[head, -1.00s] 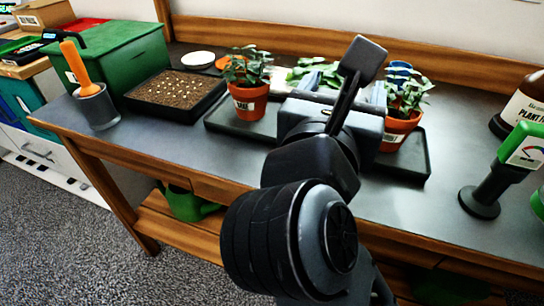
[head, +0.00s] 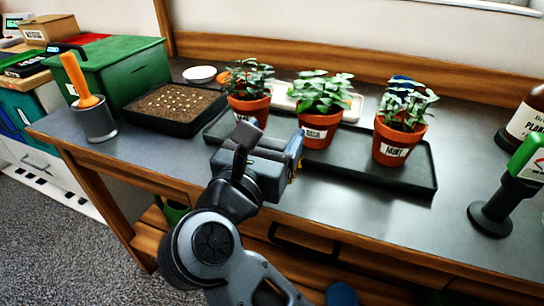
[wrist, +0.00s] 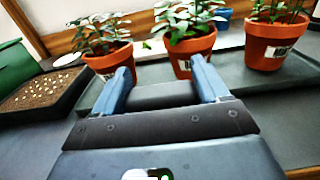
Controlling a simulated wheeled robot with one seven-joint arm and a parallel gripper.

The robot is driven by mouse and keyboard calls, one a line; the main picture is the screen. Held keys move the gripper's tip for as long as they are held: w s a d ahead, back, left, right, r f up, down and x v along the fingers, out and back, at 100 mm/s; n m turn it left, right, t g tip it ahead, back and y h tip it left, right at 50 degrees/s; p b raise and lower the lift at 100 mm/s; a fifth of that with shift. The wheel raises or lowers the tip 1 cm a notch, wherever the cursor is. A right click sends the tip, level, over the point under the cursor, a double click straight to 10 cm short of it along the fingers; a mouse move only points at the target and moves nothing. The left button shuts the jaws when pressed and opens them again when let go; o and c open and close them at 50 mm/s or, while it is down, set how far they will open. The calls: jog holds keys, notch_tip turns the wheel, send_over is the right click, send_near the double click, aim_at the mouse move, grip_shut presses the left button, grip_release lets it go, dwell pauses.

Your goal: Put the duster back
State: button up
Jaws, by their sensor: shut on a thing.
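My gripper (head: 290,160) is above the front edge of the bench, in front of the basil pot. In the wrist view its two blue fingers (wrist: 165,82) stand apart, with a dark block-like thing (wrist: 160,96) between them. That thing is mostly hidden, and I cannot tell for sure that it is the duster. A small yellow bit (head: 297,166) shows beside the gripper in the head view. An orange-handled tool (head: 78,78) stands upright in a grey cup (head: 95,120) at the bench's left end; its lower part is hidden.
Three potted plants (head: 317,130) stand along a long black tray (head: 420,178). A seed tray (head: 172,106) and green box (head: 125,68) are at left. A green-headed device (head: 495,208) and brown bottle (head: 528,112) are at right. The bench front between is clear.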

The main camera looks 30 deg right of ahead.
jog(key=shift+f, duration=1.95)
jog(key=shift+f+b, duration=0.1)
jog(key=shift+b, duration=0.25)
jog(key=o, duration=0.9)
jog(key=shift+r, duration=0.2)
jog(key=v, duration=1.2)
jog(key=shift+f, duration=0.1)
